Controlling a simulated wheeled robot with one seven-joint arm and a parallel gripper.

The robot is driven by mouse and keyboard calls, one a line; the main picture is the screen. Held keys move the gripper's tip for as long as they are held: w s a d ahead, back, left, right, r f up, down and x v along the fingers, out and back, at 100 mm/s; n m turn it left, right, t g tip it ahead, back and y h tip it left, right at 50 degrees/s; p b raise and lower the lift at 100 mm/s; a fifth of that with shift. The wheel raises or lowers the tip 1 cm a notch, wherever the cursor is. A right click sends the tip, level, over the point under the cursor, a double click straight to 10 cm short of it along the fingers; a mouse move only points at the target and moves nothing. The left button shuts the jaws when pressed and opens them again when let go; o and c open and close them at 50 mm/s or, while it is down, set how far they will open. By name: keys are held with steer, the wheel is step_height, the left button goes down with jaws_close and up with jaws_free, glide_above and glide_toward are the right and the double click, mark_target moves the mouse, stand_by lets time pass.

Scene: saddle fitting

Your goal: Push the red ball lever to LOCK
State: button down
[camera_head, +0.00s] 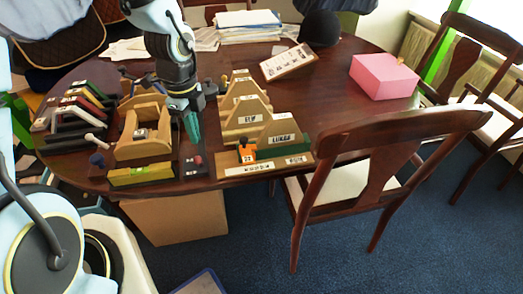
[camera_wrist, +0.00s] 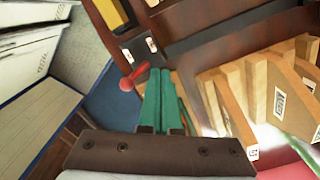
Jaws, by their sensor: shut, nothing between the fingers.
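The red ball lever (camera_head: 197,160) sits on a dark base plate (camera_head: 187,171) near the front edge of the table. In the wrist view the red ball (camera_wrist: 126,84) shows just left of my fingertips, with a small gap in the picture; I cannot tell whether they touch. Small white labels (camera_wrist: 151,45) are on the dark plate, too small to read, so I cannot tell which side is LOCK. My gripper (camera_head: 193,128) points down over the plate, its teal fingers shut and empty; they also show in the wrist view (camera_wrist: 160,88).
A wooden stand (camera_head: 143,130) with a yellow front bar is left of my gripper. Wooden stepped blocks (camera_head: 246,110) with labels and an orange piece (camera_head: 247,153) are close on the right. A pink box (camera_head: 384,76) is at the far right. A chair (camera_head: 375,150) stands at the front right.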

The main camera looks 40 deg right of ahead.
step_height(320, 180, up, 4)
steer(key=p, duration=0.4)
steer(key=shift+r, duration=0.2)
steer(key=w+a+r+n, duration=0.2)
steer(key=a+r+n, duration=0.3)
steer(key=a+n, duration=0.7)
steer(key=w+a+r+n+t, duration=0.1)
steer(key=a+r+n, duration=0.4)
steer(key=a+n, duration=0.7)
steer(key=w+n, duration=0.1)
steer(key=n, duration=0.2)
steer(key=shift+r+n+t, duration=0.3)
steer(key=shift+r+n, duration=0.1)
